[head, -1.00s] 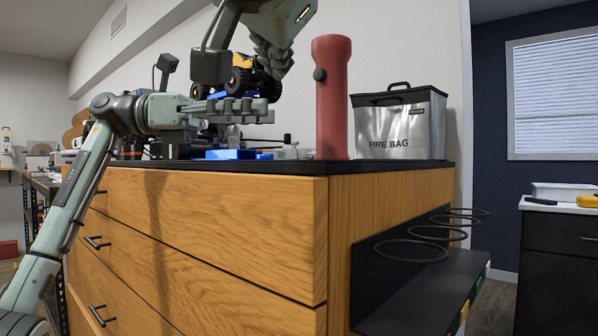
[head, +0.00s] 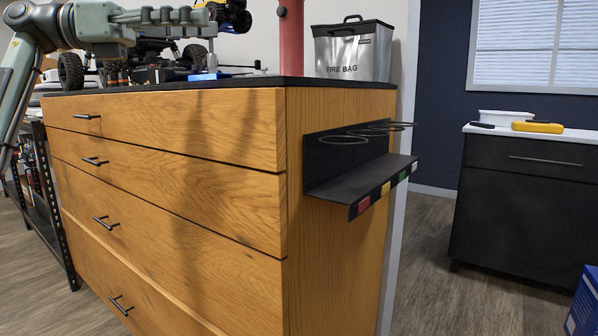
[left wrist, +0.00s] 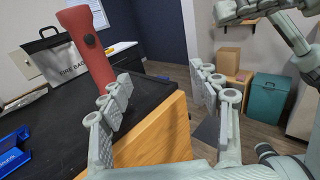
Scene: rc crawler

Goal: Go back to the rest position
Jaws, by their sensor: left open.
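My left gripper (head: 176,20) shows at the top left in the head view, in front of the gear on the wooden cabinet's black top. In the left wrist view its fingers (left wrist: 162,100) are spread apart with nothing between them. The near finger overlaps the red cylinder (left wrist: 84,45) in the picture; I cannot tell how far apart they are. A grey jointed hand-like part (left wrist: 245,10), seemingly my right gripper, shows at the top right of the wrist view, cut off. A yellow and black crawler (head: 236,17) is partly visible at the head view's top edge.
The wooden cabinet (head: 170,180) fills the middle. A black ring holder (head: 350,180) sticks out from its right side. A silver fire bag (head: 353,52) stands on top. A dark cabinet (head: 530,200) is at the right. Open floor (head: 425,250) lies between them.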

